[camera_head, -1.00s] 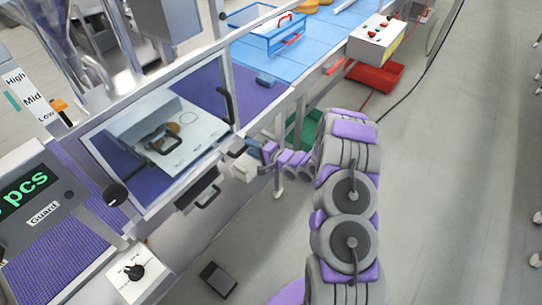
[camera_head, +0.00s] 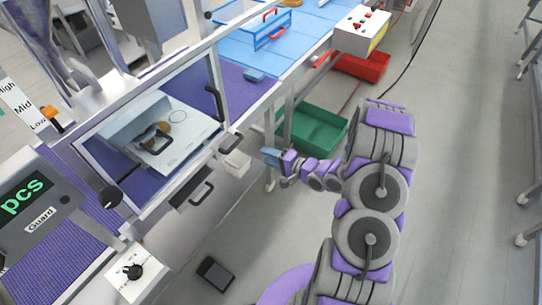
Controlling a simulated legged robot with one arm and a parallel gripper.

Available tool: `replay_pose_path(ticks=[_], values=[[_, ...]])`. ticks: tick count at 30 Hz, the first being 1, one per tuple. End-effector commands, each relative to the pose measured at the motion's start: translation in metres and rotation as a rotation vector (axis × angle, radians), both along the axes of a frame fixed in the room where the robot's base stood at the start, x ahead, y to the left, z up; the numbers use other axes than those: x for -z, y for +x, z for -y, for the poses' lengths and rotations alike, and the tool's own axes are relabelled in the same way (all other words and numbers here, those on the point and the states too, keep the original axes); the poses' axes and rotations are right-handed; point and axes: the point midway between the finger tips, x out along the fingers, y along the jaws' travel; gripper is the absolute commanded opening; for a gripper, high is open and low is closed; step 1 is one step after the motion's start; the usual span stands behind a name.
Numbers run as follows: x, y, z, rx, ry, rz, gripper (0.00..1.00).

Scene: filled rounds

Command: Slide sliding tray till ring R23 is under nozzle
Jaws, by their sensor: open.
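The sliding tray (camera_head: 195,128) is a pale plate with a black handle, seen through the clear guard window (camera_head: 130,165). A small brown round piece (camera_head: 162,127) lies on it by the handle. A faint ring outline (camera_head: 177,116) shows to its right. I cannot read any R23 mark. The nozzle tip is not clear to see; a grey funnel shape (camera_head: 50,30) stands above at top left. My gripper (camera_head: 268,155) is outside the guard, to the right of the tray, apart from it. It is open and holds nothing that I can see.
The guard frame has black handles (camera_head: 212,103). A drawer handle (camera_head: 202,193) sits below.

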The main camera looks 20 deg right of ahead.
Motion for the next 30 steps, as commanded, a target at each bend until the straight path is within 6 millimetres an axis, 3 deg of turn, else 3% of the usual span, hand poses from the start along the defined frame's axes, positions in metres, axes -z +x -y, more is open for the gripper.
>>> replay_pose_path(ticks=[18,30], values=[[0.003,-0.011,0.005,0.007,0.014,-0.004,0.4],[0.012,0.027,-0.024,0.004,0.011,-0.001,0.4]])
